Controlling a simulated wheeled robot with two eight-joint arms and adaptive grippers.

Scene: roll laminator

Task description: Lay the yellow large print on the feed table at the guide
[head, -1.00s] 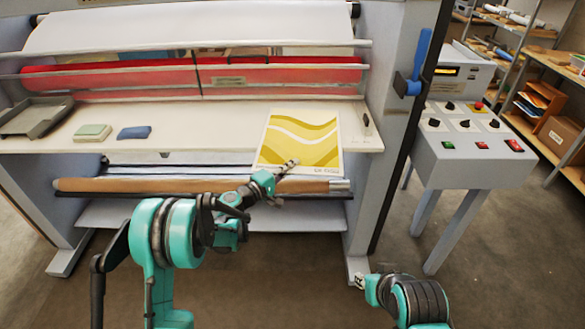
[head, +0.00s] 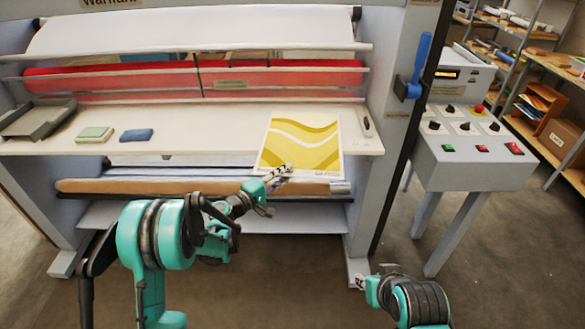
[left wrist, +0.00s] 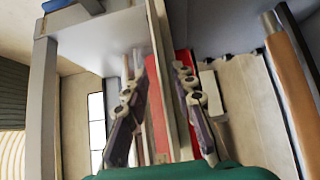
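The yellow large print (head: 300,145), with white wavy bands, lies flat on the right part of the pale feed table (head: 215,125).
A grey tray (head: 38,120), a green block (head: 94,134) and a blue block (head: 136,135) sit on the table's left. A red roller (head: 110,78) runs behind the table, and a brown roller (head: 150,186) below its front edge. A control console (head: 470,150) stands right.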

